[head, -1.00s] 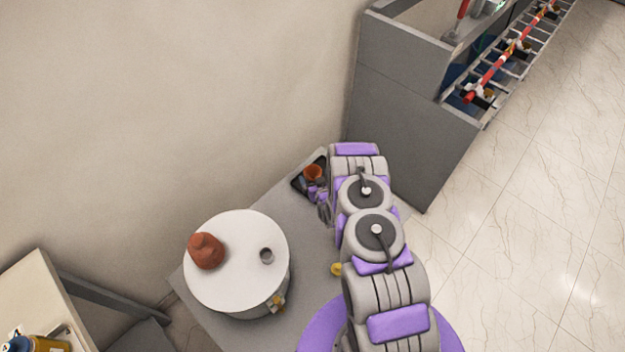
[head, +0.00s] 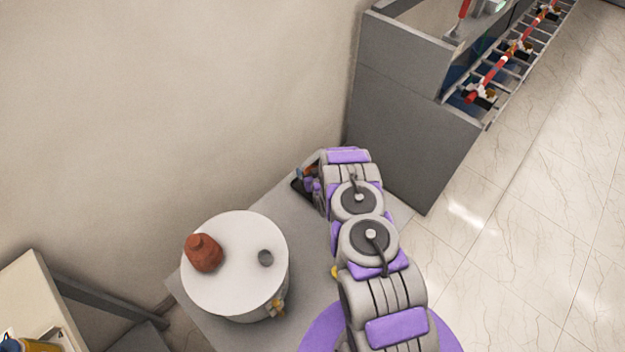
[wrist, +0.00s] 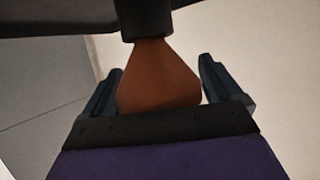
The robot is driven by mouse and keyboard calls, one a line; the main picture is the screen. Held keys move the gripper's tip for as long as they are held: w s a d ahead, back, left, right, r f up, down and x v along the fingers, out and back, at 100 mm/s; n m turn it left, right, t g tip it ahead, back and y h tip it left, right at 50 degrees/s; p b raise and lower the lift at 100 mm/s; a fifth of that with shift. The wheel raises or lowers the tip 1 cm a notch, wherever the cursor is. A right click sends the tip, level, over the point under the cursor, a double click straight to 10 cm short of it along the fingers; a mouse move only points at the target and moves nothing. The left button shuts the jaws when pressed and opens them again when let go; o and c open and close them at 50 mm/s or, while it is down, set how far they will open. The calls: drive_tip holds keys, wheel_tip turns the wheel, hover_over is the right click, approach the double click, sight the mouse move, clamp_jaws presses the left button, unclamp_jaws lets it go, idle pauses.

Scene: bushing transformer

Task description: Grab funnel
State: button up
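The orange-brown funnel (wrist: 158,80) fills the middle of the wrist view. Its narrow end meets a dark cylindrical part (wrist: 145,18) at the top of that picture. My gripper (wrist: 163,72) has its two dark fingers spread, one on each side of the funnel. A gap shows between the funnel and the right finger; the left finger is close to the funnel's edge, and I cannot tell whether they touch. In the head view the funnel (head: 308,172) is mostly hidden by my gripper (head: 311,184) above a black tray (head: 298,188).
A grey cabinet (head: 395,150) stands close on the right. The wall is just behind the tray.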

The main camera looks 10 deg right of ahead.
drive_tip(key=c, duration=0.9)
